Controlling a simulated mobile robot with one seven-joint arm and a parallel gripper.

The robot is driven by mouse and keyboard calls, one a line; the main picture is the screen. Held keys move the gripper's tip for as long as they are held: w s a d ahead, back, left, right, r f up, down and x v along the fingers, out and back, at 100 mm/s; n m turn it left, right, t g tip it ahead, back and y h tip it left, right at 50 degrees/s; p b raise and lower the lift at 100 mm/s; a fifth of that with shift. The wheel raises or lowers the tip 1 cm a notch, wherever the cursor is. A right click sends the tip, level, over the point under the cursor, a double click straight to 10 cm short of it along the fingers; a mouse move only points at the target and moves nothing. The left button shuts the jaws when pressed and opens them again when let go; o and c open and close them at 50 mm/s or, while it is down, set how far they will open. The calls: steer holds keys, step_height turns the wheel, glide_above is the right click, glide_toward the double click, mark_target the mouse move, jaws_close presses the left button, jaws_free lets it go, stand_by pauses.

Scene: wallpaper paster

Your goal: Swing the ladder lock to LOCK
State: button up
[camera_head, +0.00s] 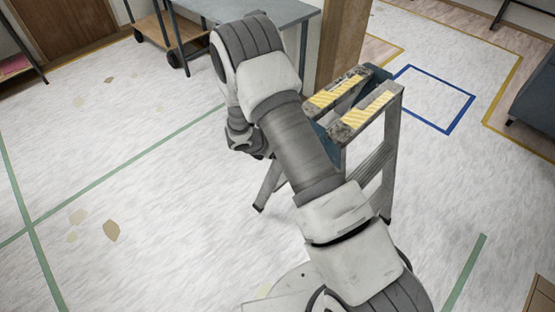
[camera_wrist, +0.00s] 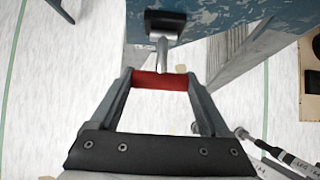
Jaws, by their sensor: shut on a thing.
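The stepladder (camera_head: 385,150), grey metal with blue parts and yellow-striped treads, stands upright behind my arm in the head view. In the wrist view its worn blue surface (camera_wrist: 225,20) fills the top. A black mount (camera_wrist: 165,22) sits there, and a short silver rod (camera_wrist: 162,50) runs from it to a red grip (camera_wrist: 160,82). My gripper (camera_wrist: 161,79) has its two grey fingers on either side of the red grip and is shut on it. Printed marking (camera_wrist: 300,164) at lower right is too small to read surely.
A grey worktable (camera_head: 260,12) and wheeled wooden cart (camera_head: 150,28) stand at the back. A dark cabinet (camera_head: 535,95) is at the right edge, and a wooden box (camera_head: 541,295) at lower right. Open pale floor with green tape lies to the left.

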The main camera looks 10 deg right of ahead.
step_height(320, 180, down, 3)
steer(key=t+h+b, duration=0.2)
steer(key=h+b, duration=0.1)
steer(key=b, duration=0.5)
steer(key=shift+r, duration=0.15)
steer(key=h+b, duration=0.1)
steer(key=b, duration=0.1)
steer(key=t+b, duration=0.1)
steer(key=shift+w+d+f+h+b, duration=0.2)
steer(key=shift+f+h+b, duration=0.1)
steer(key=shift+h+b, duration=0.1)
steer(key=o, duration=1.2)
steer(key=p+v, duration=0.1)
steer(key=v, duration=0.4)
steer(key=p+v, duration=0.1)
steer(key=v, duration=0.5)
steer(key=p+v, duration=0.1)
steer(key=v, duration=0.5)
steer(key=shift+s+a+f, duration=0.15)
steer(key=shift+s+f, duration=0.05)
steer(key=shift+s, duration=0.1)
